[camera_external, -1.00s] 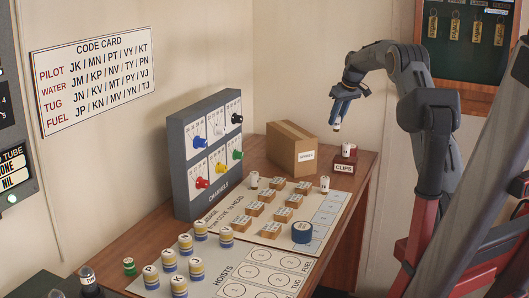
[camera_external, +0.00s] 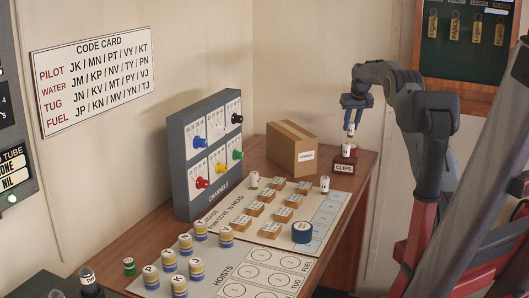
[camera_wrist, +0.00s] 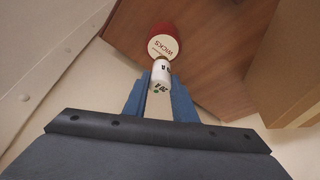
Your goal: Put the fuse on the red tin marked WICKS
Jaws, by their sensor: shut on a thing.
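My gripper (camera_external: 352,117) is shut on a small white fuse (camera_external: 350,130), held upright below the fingertips in the external view. The red tin marked WICKS (camera_wrist: 163,34) has a pale round lid and shows at the top of the wrist view. The held fuse (camera_wrist: 160,76) overlaps the lid's near edge there, between my blue fingers.
A cardboard box (camera_external: 290,148) stands left of the tins. A white cylinder (camera_external: 325,184) stands in front, by a board with several wooden blocks. A grey channels panel (camera_external: 208,155) rises further left. The desk's right edge (camera_external: 370,178) is close to the tins.

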